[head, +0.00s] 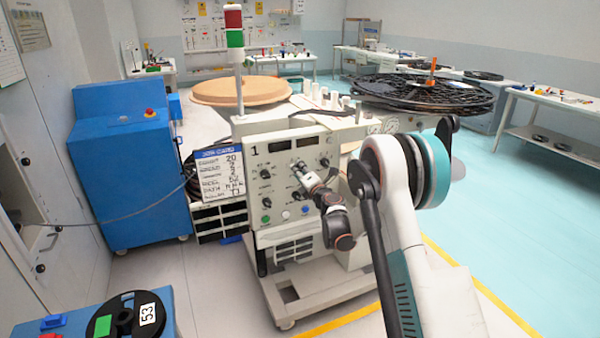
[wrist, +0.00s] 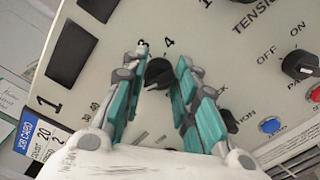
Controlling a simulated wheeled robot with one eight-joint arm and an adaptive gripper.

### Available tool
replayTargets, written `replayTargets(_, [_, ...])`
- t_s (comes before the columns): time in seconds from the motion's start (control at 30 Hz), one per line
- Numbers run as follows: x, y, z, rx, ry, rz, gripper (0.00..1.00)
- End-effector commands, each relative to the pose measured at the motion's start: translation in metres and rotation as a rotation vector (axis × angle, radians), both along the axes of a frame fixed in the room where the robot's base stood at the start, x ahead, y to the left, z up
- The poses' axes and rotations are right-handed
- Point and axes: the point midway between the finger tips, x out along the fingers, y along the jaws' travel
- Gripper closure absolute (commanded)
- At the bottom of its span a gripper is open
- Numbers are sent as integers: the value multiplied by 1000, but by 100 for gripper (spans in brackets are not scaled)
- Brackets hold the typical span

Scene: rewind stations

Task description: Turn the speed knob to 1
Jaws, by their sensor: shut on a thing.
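In the wrist view a black round knob (wrist: 158,72) sits between the fingertips of my gripper (wrist: 163,58), on a cream control panel (wrist: 215,60). The gripper's green-padded fingers are shut on this knob from both sides. A "4" is printed just past the knob; smaller marks lie beside the left finger.
A black off/on selector (wrist: 300,65), a red button (wrist: 315,95) and a blue button (wrist: 270,125) lie right of the fingers. A job card (head: 220,172) hangs left of the panel. A blue cabinet (head: 130,180) and a blue cart (head: 155,310) stand left.

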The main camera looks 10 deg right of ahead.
Motion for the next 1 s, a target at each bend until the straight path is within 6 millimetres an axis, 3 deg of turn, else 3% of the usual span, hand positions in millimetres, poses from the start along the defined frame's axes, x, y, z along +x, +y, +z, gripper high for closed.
replayTargets(0.4, [-1, 1, -2, -8, -1, 2, 96])
replayTargets(0.43, [-1, 1, -2, -8, -1, 2, 68])
replayTargets(0.5, [-1, 1, -1, -8, -1, 2, 52])
replayTargets(0.87, [-2, 0, -1, -6, -1, 0, 52])
replayTargets(1.0, [-13, -3, 0, -6, -1, 0, 52])
